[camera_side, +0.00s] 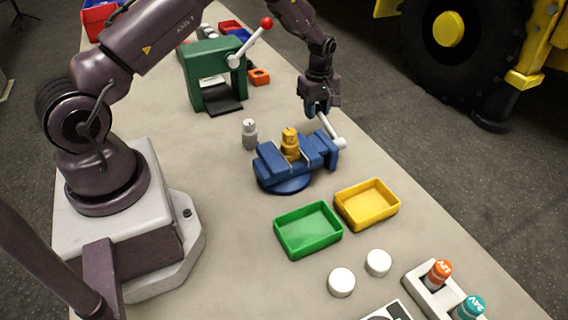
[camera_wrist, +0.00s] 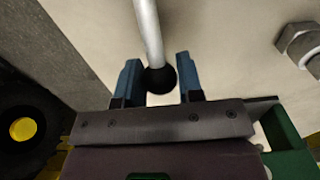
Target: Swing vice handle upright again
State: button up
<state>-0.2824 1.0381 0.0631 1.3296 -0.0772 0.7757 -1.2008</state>
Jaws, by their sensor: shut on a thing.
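The blue vice (camera_side: 285,163) stands on the bench with a brass-coloured part (camera_side: 290,143) between its jaws. Its grey handle (camera_side: 329,126) is at the vice's right end and slants up and to the left from the pivot toward my gripper. My gripper (camera_side: 318,108) is above the right end of the vice, pointing down, with its blue fingers shut on the handle's end. In the wrist view the handle's rod (camera_wrist: 149,30) and black ball end (camera_wrist: 159,79) lie between the two fingers. The exact finger contact is hard to see.
A grey metal part (camera_side: 249,134) stands left of the vice. A green press (camera_side: 212,75) with a red-knobbed lever is behind it. A green tray (camera_side: 308,231) and a yellow tray (camera_side: 367,204) lie in front. A large wheeled machine (camera_side: 446,45) stands beyond the bench.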

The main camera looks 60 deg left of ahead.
jog(key=shift+d+r, duration=0.25)
jog(key=shift+r, duration=0.25)
jog(key=shift+d+r, duration=0.25)
jog(key=shift+r, duration=0.25)
jog(key=o, duration=0.5)
jog(key=shift+c, duration=0.2)
jog(key=shift+f, duration=0.1)
